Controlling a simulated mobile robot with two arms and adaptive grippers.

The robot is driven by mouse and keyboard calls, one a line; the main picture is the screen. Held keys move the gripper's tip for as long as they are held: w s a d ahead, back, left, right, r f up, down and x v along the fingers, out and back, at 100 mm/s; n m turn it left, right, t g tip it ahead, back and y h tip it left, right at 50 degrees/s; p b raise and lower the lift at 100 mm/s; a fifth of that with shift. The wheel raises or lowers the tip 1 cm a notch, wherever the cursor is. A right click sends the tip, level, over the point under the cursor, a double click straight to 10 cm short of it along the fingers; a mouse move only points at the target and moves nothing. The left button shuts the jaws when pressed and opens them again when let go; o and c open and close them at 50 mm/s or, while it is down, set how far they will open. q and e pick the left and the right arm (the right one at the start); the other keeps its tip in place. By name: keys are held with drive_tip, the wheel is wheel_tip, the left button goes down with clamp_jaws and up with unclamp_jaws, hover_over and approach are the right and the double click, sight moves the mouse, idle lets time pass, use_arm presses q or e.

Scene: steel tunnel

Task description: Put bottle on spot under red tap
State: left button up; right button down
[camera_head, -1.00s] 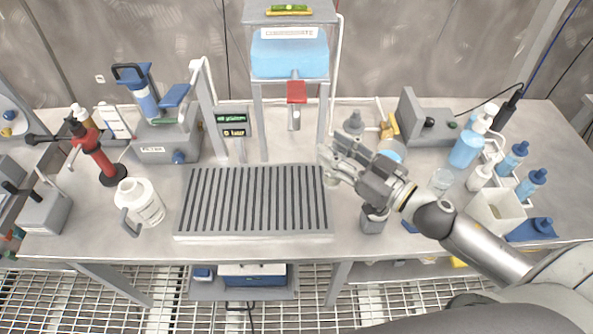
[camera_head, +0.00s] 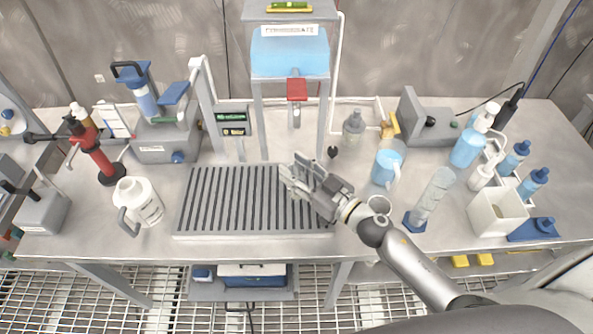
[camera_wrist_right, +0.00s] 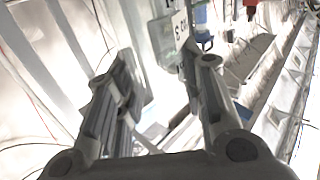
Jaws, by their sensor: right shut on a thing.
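The red tap (camera_head: 297,90) hangs from the raised tank with blue liquid (camera_head: 289,52). The slatted grey drip tray (camera_head: 225,205) lies on the bench in front of and below it. My right gripper (camera_head: 293,178) is over the tray's right back part, in front of the tap. Its fingers are closed in on a pale, see-through bottle, which the fingers mostly hide in the head view. In the right wrist view a translucent bottle with a white label (camera_wrist_right: 168,42) shows between the fingertips. I see no marked spot; the gripper covers part of the tray. My left gripper is not in view.
Left of the tray stand a white jug (camera_head: 140,203) and a red pump (camera_head: 95,150). A grey bottle (camera_head: 354,128), a blue pitcher (camera_head: 385,168) and a measuring cylinder (camera_head: 432,197) stand to the right. The tray's left part is clear.

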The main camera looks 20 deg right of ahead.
drive_tip(key=c, duration=0.9)
unclamp_jaws()
drive_tip(key=shift+f, duration=0.1)
drive_tip(key=shift+c, duration=0.2)
drive_tip(key=shift+r, duration=0.2)
drive_tip(key=shift+s+d+f, duration=0.2)
drive_tip(key=shift+s, duration=0.1)
drive_tip(key=b+v, duration=0.2)
drive_tip(key=v, duration=0.9)
drive_tip(key=shift+r+b, duration=0.2)
drive_tip(key=shift+b, duration=0.2)
drive_tip(key=shift+s, duration=0.15)
